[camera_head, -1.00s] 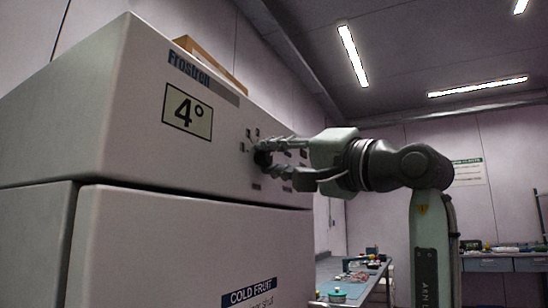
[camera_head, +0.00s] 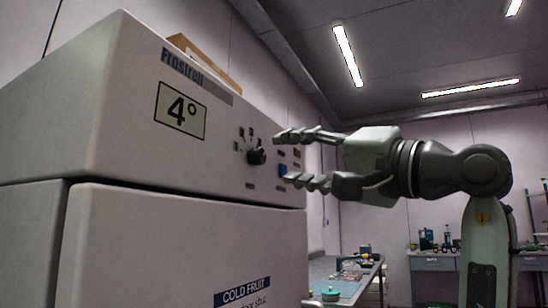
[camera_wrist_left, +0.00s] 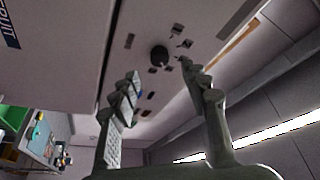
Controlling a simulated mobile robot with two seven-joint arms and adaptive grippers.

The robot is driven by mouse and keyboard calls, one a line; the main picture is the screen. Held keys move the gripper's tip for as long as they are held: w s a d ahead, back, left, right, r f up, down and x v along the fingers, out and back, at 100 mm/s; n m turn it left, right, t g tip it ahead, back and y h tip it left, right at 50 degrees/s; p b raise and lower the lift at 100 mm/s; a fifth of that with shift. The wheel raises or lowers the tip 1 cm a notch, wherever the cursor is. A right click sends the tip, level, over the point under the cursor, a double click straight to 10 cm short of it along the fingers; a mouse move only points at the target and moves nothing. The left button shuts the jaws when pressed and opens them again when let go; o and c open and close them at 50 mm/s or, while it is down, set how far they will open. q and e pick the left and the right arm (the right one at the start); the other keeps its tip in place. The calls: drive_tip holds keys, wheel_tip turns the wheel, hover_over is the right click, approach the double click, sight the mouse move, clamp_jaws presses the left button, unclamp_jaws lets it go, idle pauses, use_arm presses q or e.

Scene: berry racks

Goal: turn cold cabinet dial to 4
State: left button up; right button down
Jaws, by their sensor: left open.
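The cold cabinet (camera_head: 120,150) fills the left of the head view, with a "4°" sign (camera_head: 180,110) on its upper panel. Its round black dial (camera_head: 257,157) has several small dark marks around its upper left side. The dial also shows in the wrist view (camera_wrist_left: 158,55). I cannot read the marks or tell which one the dial points at. My left gripper (camera_head: 283,159) is open and empty, its two fingers pointing at the panel just right of the dial, apart from it. In the wrist view the fingertips (camera_wrist_left: 160,72) lie on either side, short of the dial. My right gripper is not in view.
A small blue part (camera_head: 283,170) and other small labels sit on the panel behind the fingers. A cardboard box (camera_head: 205,62) lies on the cabinet top. A worktable (camera_head: 345,285) with small items stands behind, and a bench (camera_head: 440,262) stands further back.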

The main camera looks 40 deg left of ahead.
use_arm(q)
drive_tip(key=v, duration=0.5)
drive_tip(key=shift+d+f, duration=0.1)
drive_tip(key=shift+d, duration=0.3)
